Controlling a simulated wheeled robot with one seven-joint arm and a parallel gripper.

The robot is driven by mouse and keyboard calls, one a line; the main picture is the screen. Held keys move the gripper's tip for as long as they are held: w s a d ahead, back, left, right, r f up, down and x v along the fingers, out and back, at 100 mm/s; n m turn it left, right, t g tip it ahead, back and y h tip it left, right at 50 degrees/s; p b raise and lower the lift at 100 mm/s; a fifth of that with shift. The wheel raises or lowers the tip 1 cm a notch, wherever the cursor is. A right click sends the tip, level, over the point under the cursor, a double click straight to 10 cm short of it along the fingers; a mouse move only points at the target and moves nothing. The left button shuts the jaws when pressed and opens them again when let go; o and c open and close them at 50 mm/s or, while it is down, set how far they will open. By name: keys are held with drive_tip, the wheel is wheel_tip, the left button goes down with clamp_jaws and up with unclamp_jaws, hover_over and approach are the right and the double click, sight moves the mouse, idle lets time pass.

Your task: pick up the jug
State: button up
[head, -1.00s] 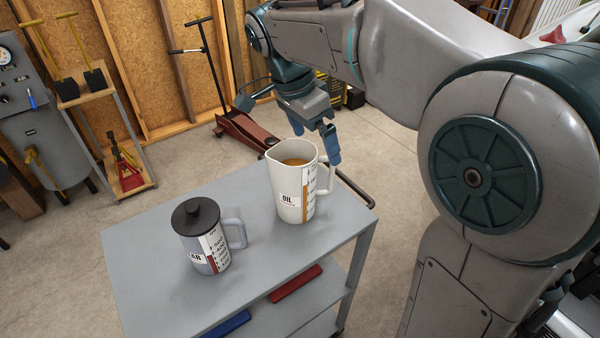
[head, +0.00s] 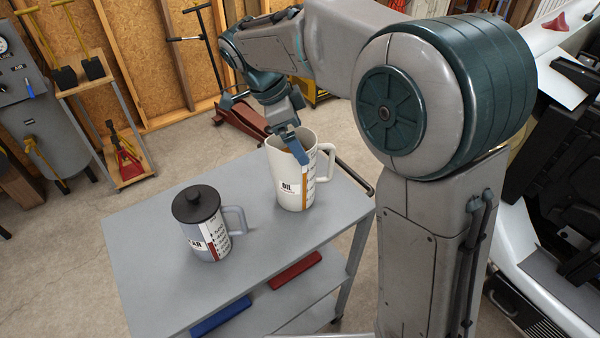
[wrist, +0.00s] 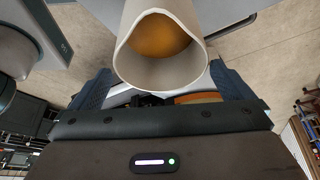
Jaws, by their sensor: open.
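The white OIL jug (head: 291,190) stands upright on the grey cart's top, open-mouthed, with amber oil inside and its handle on the right. A grey jug with a black lid (head: 207,228), its label partly readable as "AR", stands to its left with its handle to the right. My gripper (head: 292,143) is open at the OIL jug's upper part; one blue finger crosses in front of its rim. In the wrist view the OIL jug (wrist: 160,72) lies between the two spread fingers (wrist: 162,88). The head view hides the other finger, and contact cannot be told.
The grey cart (head: 150,275) has a lower shelf with a red bar (head: 295,270) and a blue bar (head: 221,316). A red floor jack (head: 240,120) stands behind. The cart top is clear in front of the jugs.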

sight(305, 170)
drive_tip(key=shift+a+p+x, duration=0.2)
drive_tip(key=shift+p+x, duration=0.15)
drive_tip(key=shift+x, duration=1.05)
drive_tip(key=shift+a+p+x, duration=0.15)
drive_tip(key=shift+p+x, duration=0.15)
drive_tip(key=shift+x, duration=1.15)
drive_tip(key=shift+f, duration=0.15)
drive_tip(key=shift+w, duration=0.1)
drive_tip(key=c, duration=2)
